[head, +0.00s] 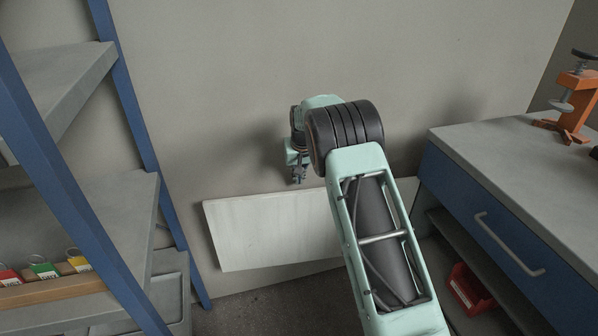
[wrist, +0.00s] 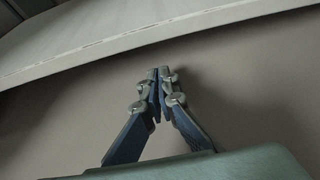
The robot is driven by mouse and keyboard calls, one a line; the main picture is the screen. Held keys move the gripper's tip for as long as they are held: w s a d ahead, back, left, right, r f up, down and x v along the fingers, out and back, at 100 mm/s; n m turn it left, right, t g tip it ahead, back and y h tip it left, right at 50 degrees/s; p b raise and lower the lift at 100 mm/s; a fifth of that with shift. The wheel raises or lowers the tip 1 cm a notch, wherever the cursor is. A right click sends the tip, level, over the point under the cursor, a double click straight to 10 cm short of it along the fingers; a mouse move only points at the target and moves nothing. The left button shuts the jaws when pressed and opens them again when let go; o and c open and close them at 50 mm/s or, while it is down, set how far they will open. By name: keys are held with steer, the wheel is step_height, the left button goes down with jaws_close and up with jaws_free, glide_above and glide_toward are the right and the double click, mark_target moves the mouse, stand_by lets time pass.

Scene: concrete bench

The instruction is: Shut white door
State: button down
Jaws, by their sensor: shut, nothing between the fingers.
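A white flat panel (head: 268,233), which looks like the white door, is low by the grey wall between the blue-posted shelf and the bench. Its right part is hidden behind my arm. It also shows across the top of the wrist view (wrist: 110,35), with its long edge running slantwise. I cannot tell its hinge side or how far open it is. My gripper (head: 298,177) is above the panel's upper edge in the head view, close to the wall. In the wrist view my gripper (wrist: 160,72) is shut and empty, its tips short of the panel's edge; contact is not seen.
A blue-posted shelf (head: 135,110) with coloured tags (head: 43,270) stands at the left. At the right is a bench (head: 500,150) with a blue drawer (head: 490,225), an orange clamp (head: 575,105) on top and a red bin (head: 468,290) below. Floor shows below the panel.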

steer(key=shift+s+d+r+b, duration=0.15)
steer(key=shift+s+r+b, duration=0.1)
steer(key=shift+s, duration=0.6)
steer(key=shift+s+d+r+b, duration=0.1)
steer(key=shift+s+r+b, duration=0.1)
steer(key=shift+s, duration=0.6)
steer(key=shift+s+d+f, duration=0.1)
